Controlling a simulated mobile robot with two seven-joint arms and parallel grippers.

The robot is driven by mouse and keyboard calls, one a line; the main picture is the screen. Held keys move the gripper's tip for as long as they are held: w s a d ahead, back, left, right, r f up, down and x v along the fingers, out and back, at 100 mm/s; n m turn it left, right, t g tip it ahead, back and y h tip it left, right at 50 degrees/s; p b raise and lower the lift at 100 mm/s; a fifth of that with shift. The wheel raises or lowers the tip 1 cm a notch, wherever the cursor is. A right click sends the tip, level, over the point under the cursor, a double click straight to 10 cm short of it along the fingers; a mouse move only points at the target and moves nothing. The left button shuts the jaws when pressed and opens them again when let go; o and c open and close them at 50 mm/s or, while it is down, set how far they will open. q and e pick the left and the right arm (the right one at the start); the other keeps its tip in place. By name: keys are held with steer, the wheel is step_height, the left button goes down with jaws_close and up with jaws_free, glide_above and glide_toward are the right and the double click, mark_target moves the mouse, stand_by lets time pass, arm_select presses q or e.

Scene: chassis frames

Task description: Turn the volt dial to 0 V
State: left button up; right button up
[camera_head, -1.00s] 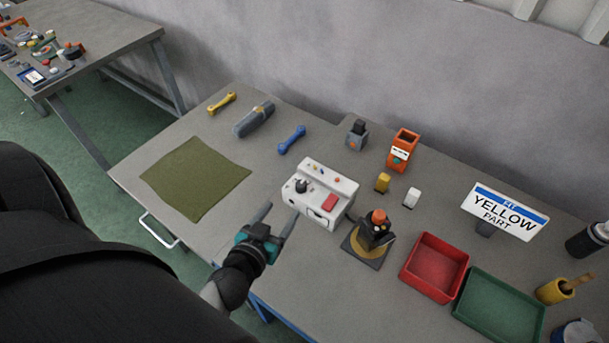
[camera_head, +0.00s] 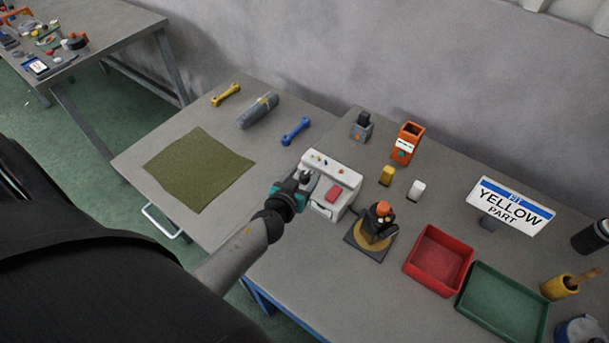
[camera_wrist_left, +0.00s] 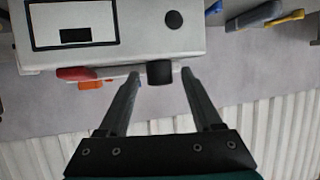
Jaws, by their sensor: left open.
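The white control box (camera_head: 343,172) stands on the table with a red button (camera_head: 332,194) and small coloured lamps on top. Its dark dial (camera_head: 305,176) is partly covered by my left gripper (camera_head: 304,181) in the head view. In the left wrist view the box (camera_wrist_left: 140,53) fills the top, and the dark dial (camera_wrist_left: 159,73) stands out from its edge. My left gripper's open fingers (camera_wrist_left: 160,77) lie one on each side of the dial, with a visible gap on both sides. The dial's pointer and scale cannot be read. My right gripper is not in view.
A black device with an orange top (camera_head: 378,222) stands close to the right of the box. A red tray (camera_head: 411,266) and a green tray (camera_head: 467,301) lie further right. A green mat (camera_head: 198,168) and a blue wrench (camera_head: 295,131) lie to the left and behind.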

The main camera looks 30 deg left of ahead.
arm_select(q)
steer(key=shift+w+a+f, duration=0.1)
steer(key=shift+w+f, duration=0.1)
steer(key=shift+w, duration=0.2)
jaws_close()
stand_by(0.4)
